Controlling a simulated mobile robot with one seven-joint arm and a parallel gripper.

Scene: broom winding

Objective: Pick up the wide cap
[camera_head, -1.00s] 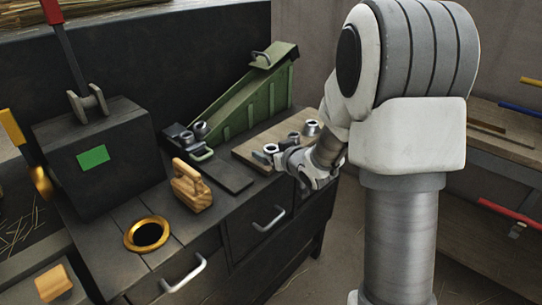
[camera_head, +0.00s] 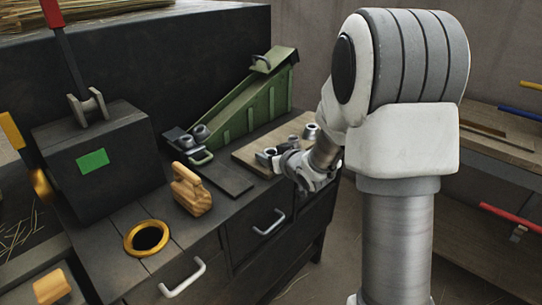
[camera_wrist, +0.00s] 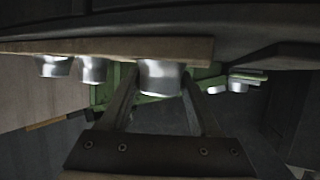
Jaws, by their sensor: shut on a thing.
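Several silvery metal caps are at the wooden board on the bench. In the wrist view, which looks upside down, the wide cap (camera_wrist: 160,78) sits between my two fingers, against the board's edge in the picture; I cannot tell whether it is lifted. My gripper (camera_wrist: 158,80) is shut on it. Two other caps (camera_wrist: 92,69) (camera_wrist: 54,66) stand on the board to the left in the wrist view.
The wooden board (camera_head: 250,158) lies beside a dark flat plate (camera_head: 226,178). A green sloped fixture (camera_head: 250,100) rises behind it. A wooden block with a handle (camera_head: 190,190) and a brass ring (camera_head: 148,238) stand to the left. Drawers with handles (camera_head: 268,222) are below.

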